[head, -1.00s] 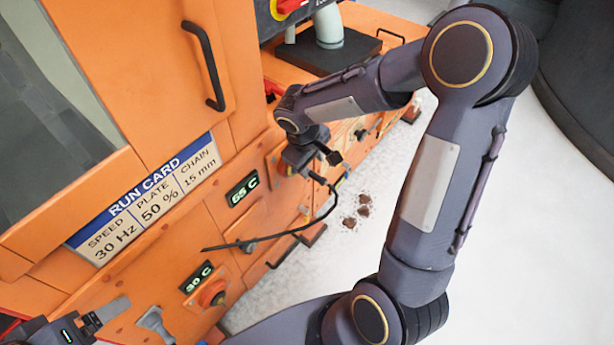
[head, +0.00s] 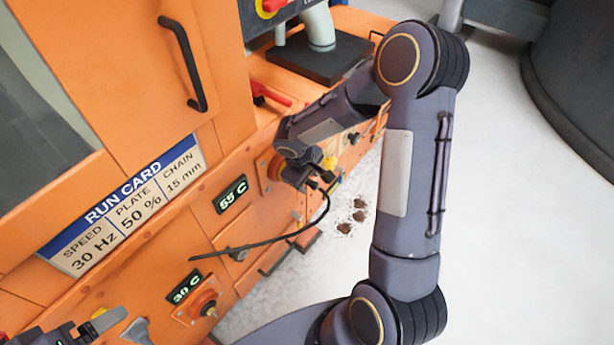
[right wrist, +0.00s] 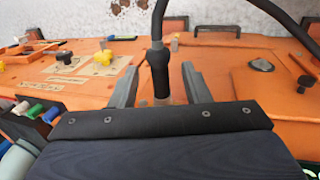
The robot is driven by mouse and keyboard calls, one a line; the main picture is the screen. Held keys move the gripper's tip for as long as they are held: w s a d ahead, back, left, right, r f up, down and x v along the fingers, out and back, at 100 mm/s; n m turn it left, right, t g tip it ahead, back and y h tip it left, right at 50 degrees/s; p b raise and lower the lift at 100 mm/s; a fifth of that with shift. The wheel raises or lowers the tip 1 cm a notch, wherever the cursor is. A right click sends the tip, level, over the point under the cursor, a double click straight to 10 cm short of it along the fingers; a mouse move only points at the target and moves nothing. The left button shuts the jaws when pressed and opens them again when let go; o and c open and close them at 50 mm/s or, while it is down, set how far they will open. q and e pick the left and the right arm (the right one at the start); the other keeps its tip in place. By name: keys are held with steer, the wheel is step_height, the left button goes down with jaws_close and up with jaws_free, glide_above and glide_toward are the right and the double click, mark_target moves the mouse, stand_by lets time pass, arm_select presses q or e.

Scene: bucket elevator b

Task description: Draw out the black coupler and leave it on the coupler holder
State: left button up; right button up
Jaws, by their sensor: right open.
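The black coupler (right wrist: 160,72) stands upright between the two grey fingers of my right gripper (right wrist: 158,84) in the right wrist view. A black hose leaves its upper end. My right gripper is open, with a finger on each side of the coupler and small gaps visible. In the head view my right gripper (head: 318,182) is at the front of the orange machine, and the coupler is mostly hidden by it. My left gripper (head: 98,322) shows only partly at the lower left edge; its opening is unclear. I cannot clearly identify the coupler holder.
The orange machine (head: 225,150) fills the left, with a run card (head: 125,210) and a red-orange knob (head: 203,303). The black hose (head: 265,243) hangs along its front. Brown crumbs (head: 350,218) lie on the pale floor, which is clear to the right.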

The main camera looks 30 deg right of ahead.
jaws_close()
steer(key=shift+s+d+b, duration=0.25)
steer(key=shift+s+b, duration=0.1)
steer(key=shift+s, duration=0.3)
stand_by(0.6)
steer(key=shift+s+d, duration=0.1)
steer(key=shift+s, duration=0.1)
steer(key=shift+s+d+b, duration=0.3)
steer(key=shift+s+d, duration=0.05)
steer(key=shift+s, duration=0.45)
steer(key=shift+s+d+b, duration=0.3)
steer(key=shift+s, duration=0.45)
steer(key=shift+s+d+b, duration=0.2)
steer(key=shift+s+d, duration=0.05)
steer(key=shift+s, duration=0.35)
steer(key=shift+s+d+b, duration=0.15)
steer(key=shift+s+d, duration=0.1)
steer(key=shift+s, duration=0.4)
steer(key=shift+s+d+b, duration=0.2)
steer(key=shift+s+d, duration=0.05)
steer(key=shift+s, duration=0.35)
